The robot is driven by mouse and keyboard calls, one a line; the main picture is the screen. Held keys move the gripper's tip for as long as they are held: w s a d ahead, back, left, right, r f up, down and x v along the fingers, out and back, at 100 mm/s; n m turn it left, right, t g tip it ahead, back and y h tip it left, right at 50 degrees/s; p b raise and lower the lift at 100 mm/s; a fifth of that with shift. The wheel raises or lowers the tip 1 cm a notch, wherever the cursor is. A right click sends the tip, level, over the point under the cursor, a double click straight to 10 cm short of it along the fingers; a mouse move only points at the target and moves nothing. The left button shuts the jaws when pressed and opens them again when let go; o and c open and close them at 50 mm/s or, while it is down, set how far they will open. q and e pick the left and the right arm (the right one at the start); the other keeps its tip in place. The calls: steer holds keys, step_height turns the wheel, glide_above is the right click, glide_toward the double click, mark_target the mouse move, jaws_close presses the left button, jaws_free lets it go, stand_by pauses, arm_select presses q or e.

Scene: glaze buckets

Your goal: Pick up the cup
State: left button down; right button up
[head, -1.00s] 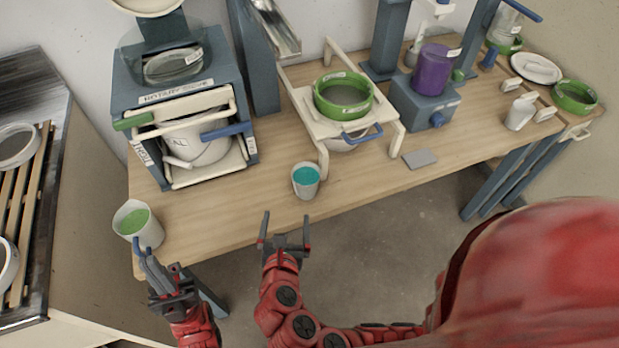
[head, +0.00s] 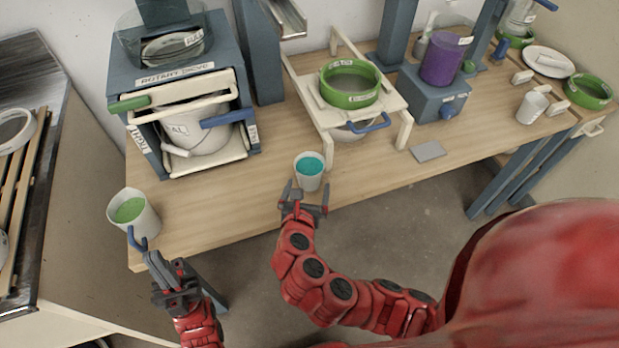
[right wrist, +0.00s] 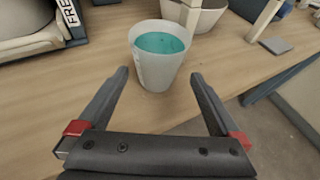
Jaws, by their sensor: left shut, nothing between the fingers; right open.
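A white cup with teal liquid (head: 309,178) stands upright near the table's front edge. In the right wrist view the teal cup (right wrist: 158,70) stands just beyond the fingertips, slightly above centre. My right gripper (head: 306,188) is open, its fingers pointing at this cup, with nothing gripped. A second white container with green liquid (head: 142,222) stands at the table's front left corner. A blue handle-like piece (head: 137,240) shows at its front. My left gripper (head: 152,262) is shut and empty just in front of that container; whether it touches the blue piece I cannot tell.
A blue rotary sieve frame (head: 140,95) holding a white bucket (head: 192,140) stands behind left. A cream stand (head: 322,115) with a green sieve (head: 350,95) is behind the teal cup. A grey tile (head: 428,151) lies right. The tabletop (head: 230,205) between the two cups is clear.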

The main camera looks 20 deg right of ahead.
mark_target(311, 168)
steer(key=shift+w+d+f, duration=0.1)
steer(key=shift+w+d, duration=0.2)
steer(key=shift+w, duration=0.1)
steer(key=shift+w+d+f, duration=0.1)
steer(key=shift+w, duration=0.25)
steer(key=p+x, duration=0.1)
steer(key=x, duration=0.3)
steer(key=shift+w+f, duration=0.2)
steer(key=shift+w, duration=0.2)
jaws_close()
steer(key=shift+r, duration=0.15)
